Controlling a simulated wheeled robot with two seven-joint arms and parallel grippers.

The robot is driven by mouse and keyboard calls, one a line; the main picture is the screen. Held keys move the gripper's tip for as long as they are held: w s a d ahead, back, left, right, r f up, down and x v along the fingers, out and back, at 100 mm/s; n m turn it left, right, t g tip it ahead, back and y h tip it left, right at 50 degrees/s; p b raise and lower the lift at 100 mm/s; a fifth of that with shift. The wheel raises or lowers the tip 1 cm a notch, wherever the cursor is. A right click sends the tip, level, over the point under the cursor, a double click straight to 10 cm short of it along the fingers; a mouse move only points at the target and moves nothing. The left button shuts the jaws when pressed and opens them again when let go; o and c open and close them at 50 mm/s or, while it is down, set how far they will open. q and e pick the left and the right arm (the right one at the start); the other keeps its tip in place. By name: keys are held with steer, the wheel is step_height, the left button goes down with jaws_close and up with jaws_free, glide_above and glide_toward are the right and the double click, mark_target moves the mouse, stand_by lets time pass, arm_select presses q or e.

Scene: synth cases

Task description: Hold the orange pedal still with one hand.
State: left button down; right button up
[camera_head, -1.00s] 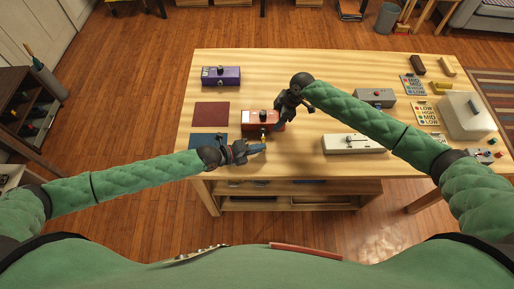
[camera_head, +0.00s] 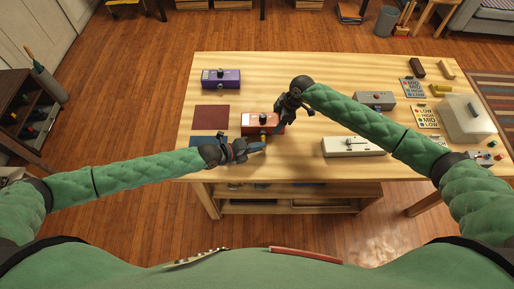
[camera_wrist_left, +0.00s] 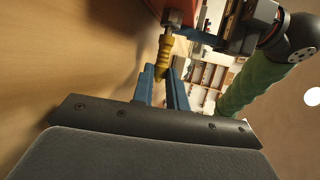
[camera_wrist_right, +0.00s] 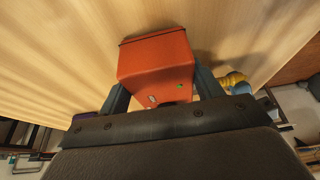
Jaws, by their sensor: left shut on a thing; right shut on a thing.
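The orange pedal (camera_head: 257,120) sits on the wooden table, left of centre. My right gripper (camera_head: 282,118) is shut on it; in the right wrist view the orange pedal (camera_wrist_right: 157,62) sits between the two fingers. A yellow plug (camera_wrist_left: 163,58) with a metal end shows in the left wrist view, its metal end up against the pedal's side; how deep it goes I cannot tell. My left gripper (camera_wrist_left: 163,85) is shut on this plug, low beside the pedal's near side. The plug (camera_wrist_right: 233,79) also shows in the right wrist view.
A purple pedal (camera_head: 221,78) stands behind, with a red mat (camera_head: 210,118) and a blue mat (camera_head: 203,142) at left. A white pedal (camera_head: 352,146), a grey pedal (camera_head: 375,98), printed cards (camera_head: 426,117) and a clear-lidded box (camera_head: 466,118) stand at right. The back middle is clear.

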arm_select(q)
steer(key=shift+w, duration=0.35)
steer(key=c, duration=1.3)
jaws_free()
steer(key=v, duration=1.2)
arm_select(e)
steer(key=o, duration=1.2)
steer(key=shift+c, duration=0.2)
steer(key=shift+r, duration=0.1)
